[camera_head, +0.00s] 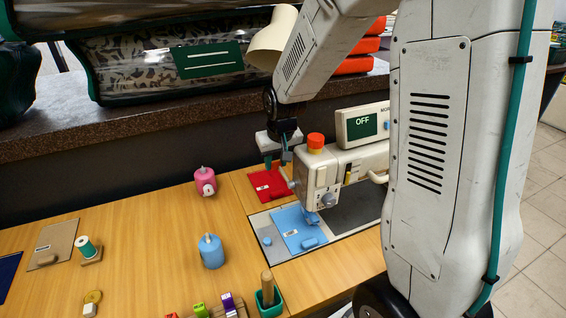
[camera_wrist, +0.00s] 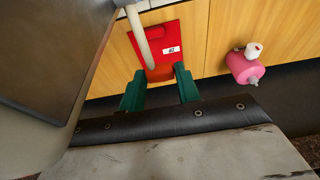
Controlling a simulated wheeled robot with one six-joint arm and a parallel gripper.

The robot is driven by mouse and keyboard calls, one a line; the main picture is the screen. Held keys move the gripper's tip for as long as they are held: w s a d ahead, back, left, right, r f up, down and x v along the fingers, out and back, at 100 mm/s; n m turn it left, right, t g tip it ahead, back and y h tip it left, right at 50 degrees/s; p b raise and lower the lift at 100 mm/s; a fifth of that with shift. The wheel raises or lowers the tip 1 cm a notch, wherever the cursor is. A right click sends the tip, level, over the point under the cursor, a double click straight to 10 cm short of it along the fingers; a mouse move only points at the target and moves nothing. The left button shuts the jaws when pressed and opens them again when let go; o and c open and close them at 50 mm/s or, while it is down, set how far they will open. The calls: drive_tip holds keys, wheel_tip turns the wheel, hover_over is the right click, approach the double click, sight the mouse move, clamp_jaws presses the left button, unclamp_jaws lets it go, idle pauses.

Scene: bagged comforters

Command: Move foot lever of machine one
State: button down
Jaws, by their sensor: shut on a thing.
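The white sewing machine (camera_head: 320,182) stands right of centre in the head view, with an orange knob on top. Its pale curved foot lever (camera_wrist: 141,38) shows in the wrist view, its lower end between my green fingertips. A thin part of the lever (camera_head: 286,177) shows at the machine's left side in the head view. My gripper (camera_head: 277,160) is behind and left of the machine head, pointing down. In the wrist view my gripper (camera_wrist: 160,85) is shut on the foot lever; the exact contact is hard to see.
A pink bottle (camera_head: 205,182) and blue bottle (camera_head: 211,252) stand to the left. A display (camera_head: 362,126) reads OFF. A dark ledge (camera_head: 130,125) runs behind.

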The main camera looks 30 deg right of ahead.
drive_tip(key=shift+s+r, duration=0.65)
drive_tip(key=shift+s, duration=0.1)
drive_tip(key=c, duration=1)
unclamp_jaws()
drive_tip(key=shift+r, duration=0.15)
drive_tip(key=shift+r, duration=0.15)
drive_tip(key=v, duration=0.7)
drive_tip(key=shift+r, duration=0.3)
